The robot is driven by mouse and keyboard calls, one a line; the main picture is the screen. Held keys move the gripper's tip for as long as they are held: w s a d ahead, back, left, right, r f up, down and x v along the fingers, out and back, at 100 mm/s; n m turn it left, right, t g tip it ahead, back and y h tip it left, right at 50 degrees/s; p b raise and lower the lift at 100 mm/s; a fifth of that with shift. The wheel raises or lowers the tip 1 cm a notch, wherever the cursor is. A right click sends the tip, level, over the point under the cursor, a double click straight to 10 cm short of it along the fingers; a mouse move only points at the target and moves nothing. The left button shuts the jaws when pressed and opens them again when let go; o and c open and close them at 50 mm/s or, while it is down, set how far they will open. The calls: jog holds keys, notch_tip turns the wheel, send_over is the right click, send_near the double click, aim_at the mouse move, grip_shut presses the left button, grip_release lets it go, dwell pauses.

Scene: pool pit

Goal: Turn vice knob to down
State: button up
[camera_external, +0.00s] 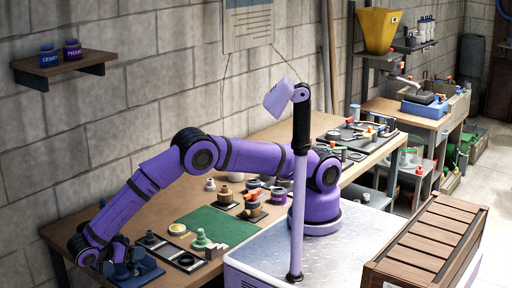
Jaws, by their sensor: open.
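My purple arm bends over the long wooden bench and reaches down to its near left end. My gripper (122,270) is open, pointing down at a dark blue metal fixture (149,268), which looks like the vice. The gripper's dark parts overlap the fixture in this view, so I cannot tell whether they touch it. The knob is not clearly seen; it may be hidden behind the gripper or too small to make out.
A dark tray (172,251) with small parts and a green mat (217,224) lie right of the gripper. Fittings and jars crowd the bench behind them. A wall shelf (65,66) holds two jars. A slatted wooden crate (425,245) stands at the lower right.

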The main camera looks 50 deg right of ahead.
jog(key=shift+n+t, duration=0.3)
